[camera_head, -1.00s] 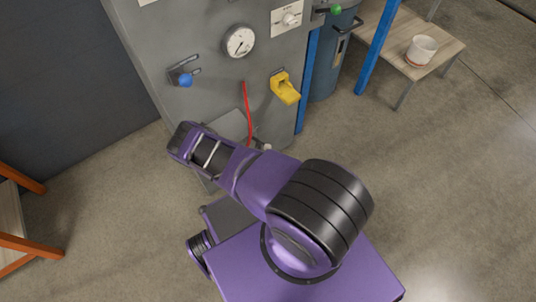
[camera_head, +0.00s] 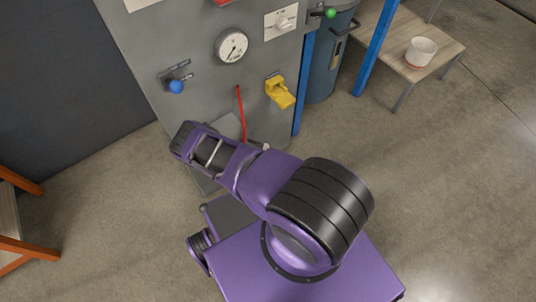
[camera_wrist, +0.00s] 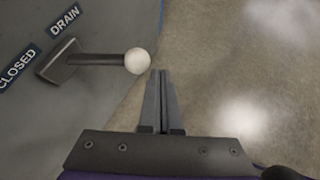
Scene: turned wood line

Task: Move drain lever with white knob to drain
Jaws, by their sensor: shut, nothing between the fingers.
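The drain lever (camera_wrist: 95,59) is a dark rod with a round white knob (camera_wrist: 138,61) at its end. In the wrist view it reaches right from a dark pivot block. The block sits between the DRAIN label (camera_wrist: 64,20) and the CLOSED label (camera_wrist: 17,70). I cannot tell which label the lever is set to. My gripper (camera_wrist: 161,72) is shut and empty. Its fingertips show just right of and below the knob; I cannot tell whether they touch it. In the head view my arm hides the gripper and most of the lever area.
The grey machine front carries a blue-knobbed lever (camera_head: 176,87), a gauge (camera_head: 232,46), a red cord (camera_head: 241,110) and a yellow part (camera_head: 280,92). A blue post (camera_head: 376,48) and a bench (camera_head: 437,56) with a white pot (camera_head: 420,51) stand right. The floor to the right is clear.

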